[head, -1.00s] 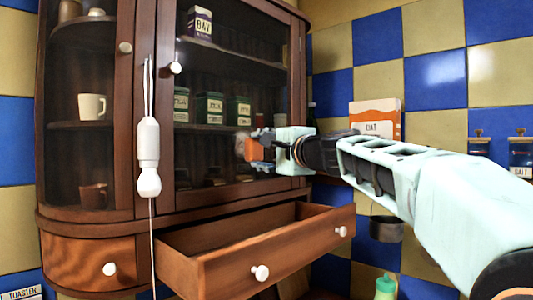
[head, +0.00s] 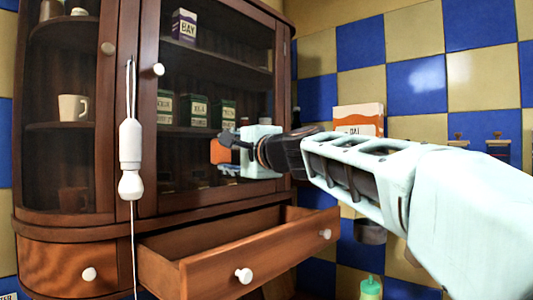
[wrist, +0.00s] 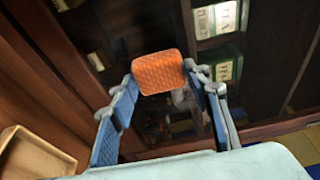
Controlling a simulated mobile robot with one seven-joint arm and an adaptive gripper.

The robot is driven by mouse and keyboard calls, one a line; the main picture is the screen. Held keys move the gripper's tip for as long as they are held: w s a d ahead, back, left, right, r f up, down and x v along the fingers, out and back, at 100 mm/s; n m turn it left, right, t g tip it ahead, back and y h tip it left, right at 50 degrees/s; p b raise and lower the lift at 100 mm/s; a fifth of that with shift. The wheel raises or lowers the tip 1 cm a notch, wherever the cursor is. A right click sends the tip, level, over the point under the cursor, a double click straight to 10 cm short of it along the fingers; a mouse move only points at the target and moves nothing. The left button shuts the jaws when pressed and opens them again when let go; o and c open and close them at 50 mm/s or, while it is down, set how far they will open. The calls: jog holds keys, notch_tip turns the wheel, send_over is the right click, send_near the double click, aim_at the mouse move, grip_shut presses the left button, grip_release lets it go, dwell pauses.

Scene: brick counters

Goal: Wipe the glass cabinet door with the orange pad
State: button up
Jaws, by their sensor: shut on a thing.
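The glass cabinet door (head: 250,100) has a dark wood frame, and its round white knob (head: 158,69) is at the left side. The glass is dark, with faint reflections. My gripper (head: 229,150) is in front of the lower right part of the glass. It is shut on the orange pad (head: 219,152). In the wrist view the textured orange pad (wrist: 160,73) sits between the two fingertips, with the glass behind it. I cannot tell whether the pad touches the glass.
An open wooden drawer (head: 230,258) juts out below the door. A white cord pull (head: 130,160) hangs left of the door. Tea tins (head: 194,111) and a Bay box (head: 184,25) stand behind the glass. An orange and white box (head: 358,120) is at the right by the tiled wall.

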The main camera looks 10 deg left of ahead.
jog(key=w+d+r+p, duration=0.1)
jog(key=w+d, duration=0.4)
jog(key=w, duration=0.5)
jog(key=shift+p, duration=0.4)
dwell(0.7)
jog(key=shift+w+d, duration=0.1)
jog(key=shift+d, duration=0.05)
jog(key=shift+s+d+r+b, duration=0.1)
jog(key=shift+s+d+b, duration=0.4)
jog(key=shift+d, duration=0.35)
jog(key=shift+s+d+f+b, duration=0.1)
jog(key=shift+s+d+b, duration=0.4)
jog(key=shift+d, duration=0.4)
jog(key=shift+s+d+r+b, duration=0.1)
jog(key=shift+s+d+b, duration=0.3)
jog(key=shift+d+b, duration=0.35)
jog(key=shift+d, duration=0.25)
jog(key=v, duration=0.1)
jog(key=b+v, duration=0.1)
jog(key=shift+d, duration=0.45)
